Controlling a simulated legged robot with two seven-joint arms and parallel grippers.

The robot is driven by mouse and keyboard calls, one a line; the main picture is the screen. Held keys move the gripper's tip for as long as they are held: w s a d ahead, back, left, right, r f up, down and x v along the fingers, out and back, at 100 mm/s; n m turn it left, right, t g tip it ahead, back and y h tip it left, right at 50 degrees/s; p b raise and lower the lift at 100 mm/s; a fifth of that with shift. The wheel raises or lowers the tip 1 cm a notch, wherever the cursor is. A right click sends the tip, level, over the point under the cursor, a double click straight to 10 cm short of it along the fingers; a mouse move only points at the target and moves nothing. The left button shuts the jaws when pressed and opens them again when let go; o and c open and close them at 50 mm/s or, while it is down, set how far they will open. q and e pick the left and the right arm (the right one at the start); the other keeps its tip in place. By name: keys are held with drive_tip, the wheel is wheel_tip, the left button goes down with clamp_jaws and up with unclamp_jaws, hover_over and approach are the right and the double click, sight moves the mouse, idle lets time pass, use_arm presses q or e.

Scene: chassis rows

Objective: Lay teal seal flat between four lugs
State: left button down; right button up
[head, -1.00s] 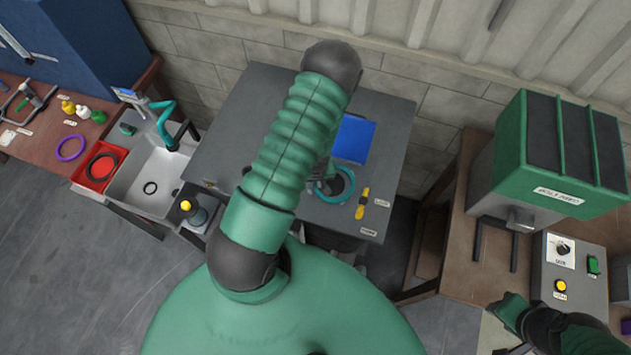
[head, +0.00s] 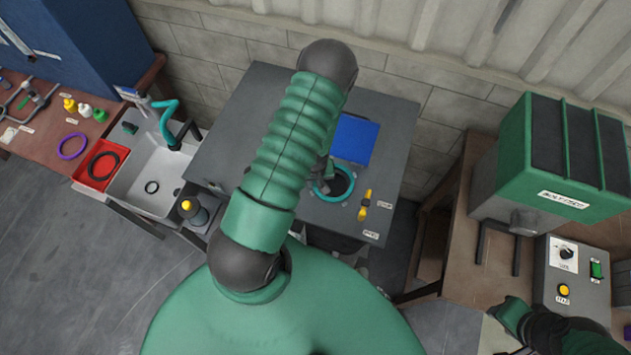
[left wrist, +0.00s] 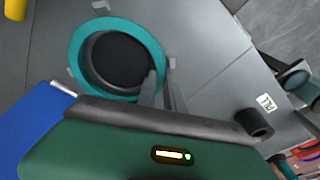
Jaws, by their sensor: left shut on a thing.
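The teal seal (head: 349,191) is a ring around a dark round opening on the grey bench, right of my left arm in the head view. In the left wrist view the seal (left wrist: 84,58) looks roughly level, with small grey lugs (left wrist: 101,5) around its outer edge; I see three, and a fourth is not clear. My left gripper (left wrist: 160,88) is shut on the seal's rim, at its lower right in that view. In the head view my arm hides most of this gripper. My right gripper (head: 506,313) is at the lower right, away from the seal; its jaws are unclear.
A blue sheet (head: 355,139) and a yellow tool (head: 364,206) lie beside the seal on the bench (head: 240,120). A sink (head: 138,178) and red tray (head: 82,180) stand left. A green machine (head: 560,200) and control box (head: 590,275) stand right.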

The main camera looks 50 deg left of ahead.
use_arm(q)
drive_tip(key=c, duration=1.4)
unclamp_jaws()
drive_tip(key=shift+a, duration=0.1)
drive_tip(key=r, duration=0.5)
drive_tip(key=d+r+b, duration=0.1)
drive_tip(key=r, duration=0.5)
drive_tip(key=s+r+b, duration=0.1)
drive_tip(key=r, duration=0.4)
drive_tip(key=shift+d+r, duration=0.3)
drive_tip(key=shift+d, duration=0.05)
